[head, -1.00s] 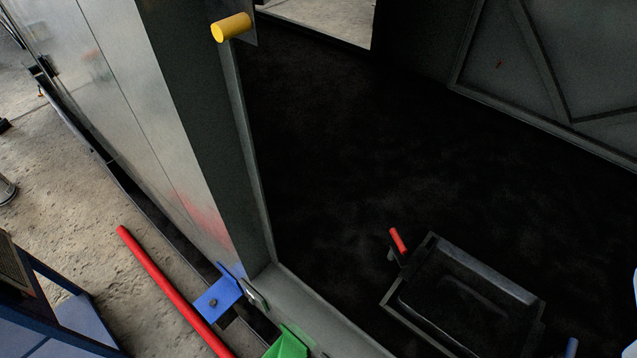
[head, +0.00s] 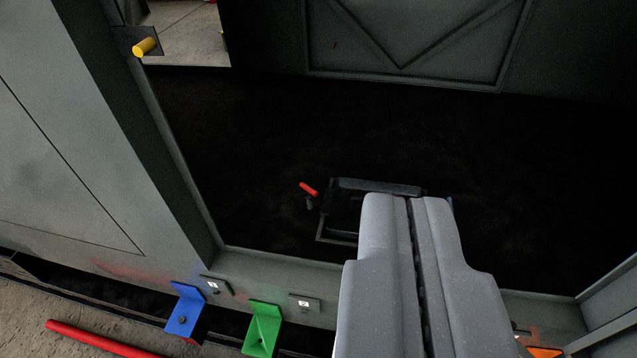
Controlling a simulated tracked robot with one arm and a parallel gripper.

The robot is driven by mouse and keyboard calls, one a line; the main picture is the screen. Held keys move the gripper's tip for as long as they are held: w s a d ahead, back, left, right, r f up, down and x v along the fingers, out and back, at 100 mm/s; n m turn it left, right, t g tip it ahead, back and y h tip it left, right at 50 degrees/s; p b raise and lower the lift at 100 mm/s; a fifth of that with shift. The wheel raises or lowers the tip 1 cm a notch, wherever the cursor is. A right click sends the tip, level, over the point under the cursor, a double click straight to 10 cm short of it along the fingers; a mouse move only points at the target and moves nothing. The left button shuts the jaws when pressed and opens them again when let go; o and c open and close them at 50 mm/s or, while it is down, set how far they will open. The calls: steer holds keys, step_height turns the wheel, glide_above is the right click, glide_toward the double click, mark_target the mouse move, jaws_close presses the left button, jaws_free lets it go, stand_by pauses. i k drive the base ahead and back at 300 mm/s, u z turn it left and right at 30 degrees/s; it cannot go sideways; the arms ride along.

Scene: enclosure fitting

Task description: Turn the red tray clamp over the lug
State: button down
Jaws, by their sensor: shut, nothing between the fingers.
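The red tray clamp (head: 309,189) is a short red handle at the left side of a dark tray (head: 376,186) on the black floor inside the enclosure. A small dark piece shows just below the red handle; I cannot tell whether it is the lug. My gripper (head: 405,198) is grey and shut, with nothing in it. It reaches in from the bottom and covers most of the tray, to the right of the red clamp and apart from it in the picture.
The enclosure's front sill (head: 330,276) crosses below the tray. A blue bracket (head: 185,308) and a green bracket (head: 262,328) stick out there. A yellow knob (head: 144,47) is at the upper left. A red bar (head: 95,338) lies outside. The dark floor left of the clamp is clear.

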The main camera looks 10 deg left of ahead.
mark_target(310, 194)
steer(key=z, duration=2.3)
steer(key=k, duration=0.75)
steer(key=u, duration=2.25)
steer(key=i, duration=1)
steer(key=z, duration=0.05)
